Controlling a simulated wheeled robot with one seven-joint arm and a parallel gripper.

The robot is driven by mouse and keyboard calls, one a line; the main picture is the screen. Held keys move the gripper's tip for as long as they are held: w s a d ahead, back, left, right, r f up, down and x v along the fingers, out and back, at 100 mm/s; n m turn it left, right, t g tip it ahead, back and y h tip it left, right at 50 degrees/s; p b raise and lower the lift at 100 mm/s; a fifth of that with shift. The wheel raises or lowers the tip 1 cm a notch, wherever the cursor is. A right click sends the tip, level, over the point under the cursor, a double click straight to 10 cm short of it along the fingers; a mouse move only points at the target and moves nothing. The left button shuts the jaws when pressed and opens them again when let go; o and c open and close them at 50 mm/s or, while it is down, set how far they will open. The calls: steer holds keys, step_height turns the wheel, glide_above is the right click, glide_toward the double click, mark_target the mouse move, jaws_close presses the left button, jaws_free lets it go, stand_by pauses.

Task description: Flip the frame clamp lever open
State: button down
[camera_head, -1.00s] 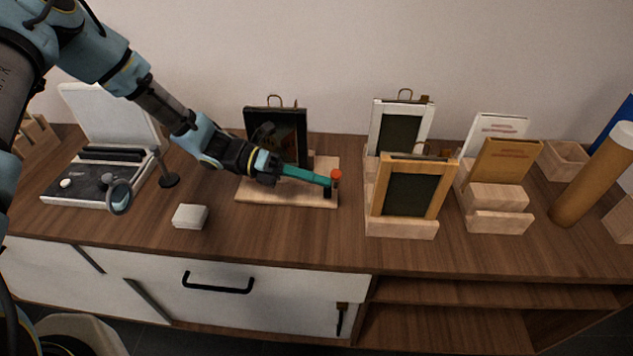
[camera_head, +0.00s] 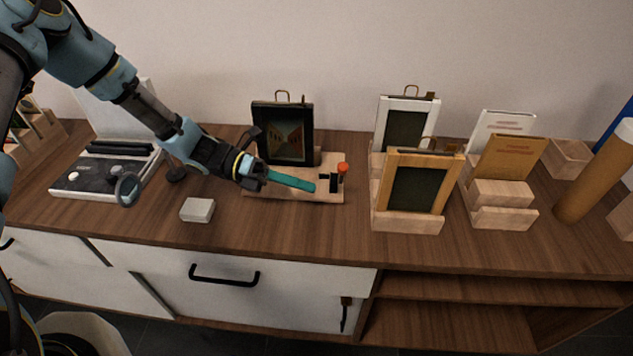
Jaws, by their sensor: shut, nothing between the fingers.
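The clamp lever (camera_head: 343,169) has an orange-red tip and stands roughly upright at the right end of a pale wooden base (camera_head: 325,198). Small black clamp parts (camera_head: 329,179) sit just left of it. A black-edged picture frame (camera_head: 284,131) stands at the back of the base. My gripper (camera_head: 312,185) has long teal fingers that are shut and empty. It points right over the front of the base, with its tips a little left of the clamp parts and apart from the lever. The fingers hide part of the base.
A small white box (camera_head: 197,210) lies left of the base. A wooden-framed board (camera_head: 417,183) and a white-framed one (camera_head: 408,122) stand close on the right. A dark stand with a ring (camera_head: 128,189) is at left. The counter (camera_head: 285,235) in front is clear.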

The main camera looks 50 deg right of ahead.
steer(key=f+b+v, duration=0.1)
steer(key=b+v, duration=0.1)
steer(key=v, duration=0.5)
steer(key=shift+w+r, duration=0.25)
steer(key=shift+r, duration=0.15)
steer(key=shift+a, duration=0.15)
